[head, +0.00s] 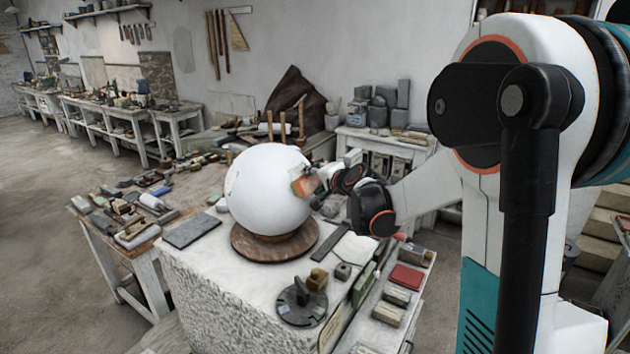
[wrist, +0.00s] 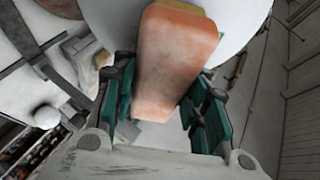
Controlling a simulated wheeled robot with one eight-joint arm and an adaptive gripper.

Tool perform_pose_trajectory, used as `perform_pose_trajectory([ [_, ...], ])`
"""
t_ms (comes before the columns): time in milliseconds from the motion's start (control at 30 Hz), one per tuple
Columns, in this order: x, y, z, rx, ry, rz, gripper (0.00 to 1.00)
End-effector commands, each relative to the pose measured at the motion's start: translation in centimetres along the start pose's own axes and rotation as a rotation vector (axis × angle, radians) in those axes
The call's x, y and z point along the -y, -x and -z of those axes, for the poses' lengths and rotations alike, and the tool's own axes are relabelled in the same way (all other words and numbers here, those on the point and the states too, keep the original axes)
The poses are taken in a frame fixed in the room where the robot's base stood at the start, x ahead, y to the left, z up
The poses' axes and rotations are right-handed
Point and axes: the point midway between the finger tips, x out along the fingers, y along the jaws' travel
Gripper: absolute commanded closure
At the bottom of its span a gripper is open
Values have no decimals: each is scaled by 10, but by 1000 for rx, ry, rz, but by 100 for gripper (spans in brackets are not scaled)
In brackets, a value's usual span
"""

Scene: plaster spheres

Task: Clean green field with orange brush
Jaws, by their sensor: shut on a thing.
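A large white plaster sphere (head: 262,192) sits on a round brown wooden base (head: 250,247). My gripper (head: 322,180) is at the sphere's right side, shut on the orange brush (head: 303,187). In the wrist view the brush (wrist: 172,60) lies between the green fingers of my gripper (wrist: 166,105), its far end over the sphere (wrist: 245,18). A yellowish edge shows behind the brush's far end. I cannot tell whether the brush touches the sphere. No green field is clearly visible on the sphere; a small bluish mark shows at its left. The area behind the brush is hidden.
The sphere's base stands on a pale rough block (head: 215,280). A dark round stand (head: 301,303) and small blocks sit at its front right. A tool-covered table (head: 130,212) is at the left. A shelf with coloured blocks (head: 398,295) is at the right.

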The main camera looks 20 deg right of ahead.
Motion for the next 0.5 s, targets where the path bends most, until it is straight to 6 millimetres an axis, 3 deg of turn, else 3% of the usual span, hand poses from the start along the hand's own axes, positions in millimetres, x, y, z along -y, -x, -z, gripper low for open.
perform_pose_trajectory([
  [500,0,9,-22,0,1,0,86],
])
